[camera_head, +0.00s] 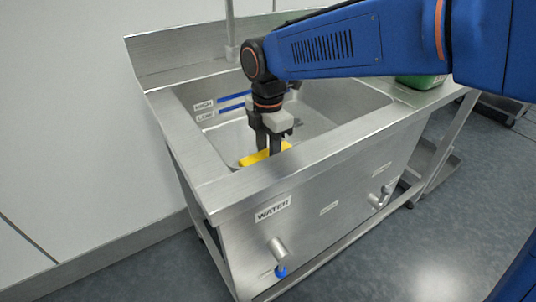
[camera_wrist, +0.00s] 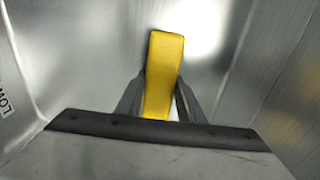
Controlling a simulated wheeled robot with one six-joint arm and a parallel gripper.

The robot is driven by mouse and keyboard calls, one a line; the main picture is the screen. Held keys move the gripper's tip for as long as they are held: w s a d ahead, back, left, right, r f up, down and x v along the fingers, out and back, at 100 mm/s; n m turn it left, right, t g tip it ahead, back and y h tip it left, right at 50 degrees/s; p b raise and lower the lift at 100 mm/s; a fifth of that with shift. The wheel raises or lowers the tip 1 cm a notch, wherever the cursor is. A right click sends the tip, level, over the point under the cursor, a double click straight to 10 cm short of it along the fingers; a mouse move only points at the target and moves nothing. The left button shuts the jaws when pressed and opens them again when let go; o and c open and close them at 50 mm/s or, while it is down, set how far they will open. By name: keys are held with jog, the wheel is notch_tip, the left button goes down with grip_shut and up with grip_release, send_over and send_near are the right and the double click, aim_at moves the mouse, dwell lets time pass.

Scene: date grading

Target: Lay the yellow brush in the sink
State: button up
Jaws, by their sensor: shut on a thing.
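The yellow brush (camera_head: 262,155) shows inside the sink in the head view, low behind the front rim (camera_head: 250,178). In the wrist view, the yellow brush (camera_wrist: 164,70) stretches away from between the fingers. My gripper (camera_head: 272,148) points down into the sink and is shut on the brush; its fingers also show in the wrist view (camera_wrist: 160,100). The steel sink (camera_head: 330,100) surrounds the brush and fingertips. The front rim hides the brush's lower part, and I cannot tell whether it touches the sink floor.
A vertical pipe (camera_head: 230,25) stands at the back. A green object (camera_head: 420,81) sits on the right-hand ledge. Taps (camera_head: 279,252) stick out from the front panel.

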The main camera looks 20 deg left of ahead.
jog(key=o, duration=1.1)
jog(key=shift+f, duration=0.1)
notch_tip(320, 180, up, 12)
jog(key=shift+r, duration=0.15)
